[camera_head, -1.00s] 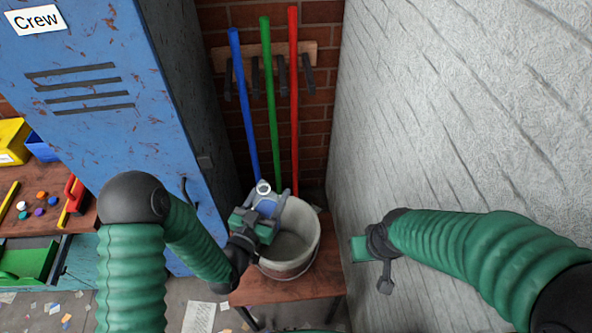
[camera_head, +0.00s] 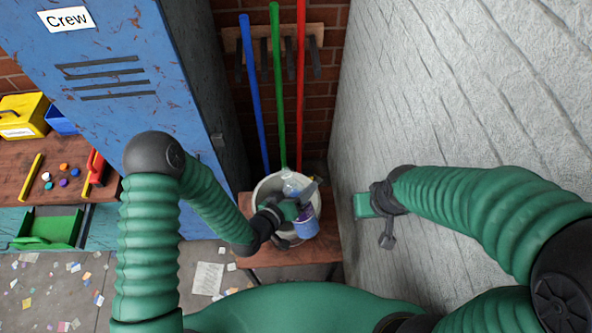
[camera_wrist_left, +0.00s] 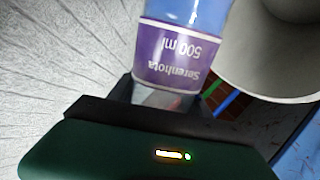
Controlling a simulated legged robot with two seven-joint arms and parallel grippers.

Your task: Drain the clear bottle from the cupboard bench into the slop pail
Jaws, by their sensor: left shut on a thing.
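The clear bottle (camera_head: 304,222) with a purple label is in my left gripper (camera_head: 298,206). It lies tilted over, its clear end pointing away from me across the slop pail. The grey-white slop pail (camera_head: 262,188) stands on a wooden bench, partly hidden by my left gripper and the bottle. In the left wrist view the bottle (camera_wrist_left: 178,58) shows its label upside down, and its upper end is cut off; the pail (camera_wrist_left: 262,60) is beside it on the right. Any liquid flow is too small to tell. My right gripper (camera_head: 366,205) is by the pale wall, away from the bottle; its jaws are unclear.
The wooden bench (camera_head: 262,256) stands between the blue locker (camera_head: 130,60) and the textured wall (camera_head: 450,90). Blue, green and red poles (camera_head: 301,90) rise behind the pail. A workbench with a yellow box (camera_head: 22,116) is at left. Paper scraps litter the floor.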

